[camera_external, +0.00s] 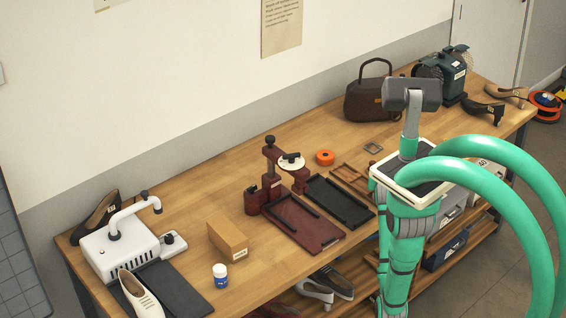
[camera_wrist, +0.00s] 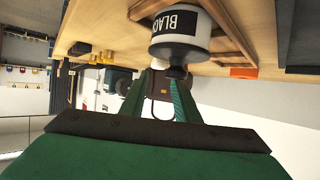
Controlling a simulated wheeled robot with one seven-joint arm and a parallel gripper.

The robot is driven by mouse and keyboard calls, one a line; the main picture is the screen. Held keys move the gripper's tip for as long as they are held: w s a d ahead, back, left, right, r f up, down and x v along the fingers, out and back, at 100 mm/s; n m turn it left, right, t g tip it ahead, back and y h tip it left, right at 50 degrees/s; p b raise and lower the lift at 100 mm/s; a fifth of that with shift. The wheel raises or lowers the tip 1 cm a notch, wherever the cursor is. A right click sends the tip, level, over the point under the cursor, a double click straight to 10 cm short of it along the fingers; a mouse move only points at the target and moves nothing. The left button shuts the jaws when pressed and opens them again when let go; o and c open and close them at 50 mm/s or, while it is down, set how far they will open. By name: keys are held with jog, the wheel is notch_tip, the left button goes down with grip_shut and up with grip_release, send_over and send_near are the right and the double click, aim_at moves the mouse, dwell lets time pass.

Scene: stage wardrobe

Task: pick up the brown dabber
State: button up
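My gripper (camera_wrist: 161,85) shows in the wrist view as two green fingers standing apart, with background visible between them. A pale bottle labelled BLACK (camera_wrist: 178,42), with a dark top, is just beyond the fingertips, and I cannot tell whether they touch it. It appears upside down at a wooden rack (camera_wrist: 229,27). The rack also shows in the external view (camera_external: 345,173), partly behind my body. I cannot make out a brown dabber in either view. My gripper is hidden in the external view.
The workbench (camera_external: 190,212) holds a dark red press (camera_external: 273,171), a black tray (camera_external: 338,202), an orange ring (camera_external: 325,157) and a brown handbag (camera_external: 370,97). A cardboard box (camera_external: 228,240) and a blue-and-white jar (camera_external: 220,276) stand at the left.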

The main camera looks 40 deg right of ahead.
jog(key=shift+n+t+y, duration=0.3)
jog(key=shift+n+t, duration=0.1)
jog(key=shift+n, duration=0.1)
jog(key=w+a, duration=0.1)
jog(key=a, duration=0.1)
jog(key=w+a, duration=0.1)
jog(key=shift+w+r, duration=0.25)
jog(key=shift+w, duration=0.1)
jog(key=shift+w+f, duration=0.1)
jog(key=shift+w, duration=0.25)
jog(key=x, duration=1)
jog(key=shift+d, duration=0.1)
grip_shut()
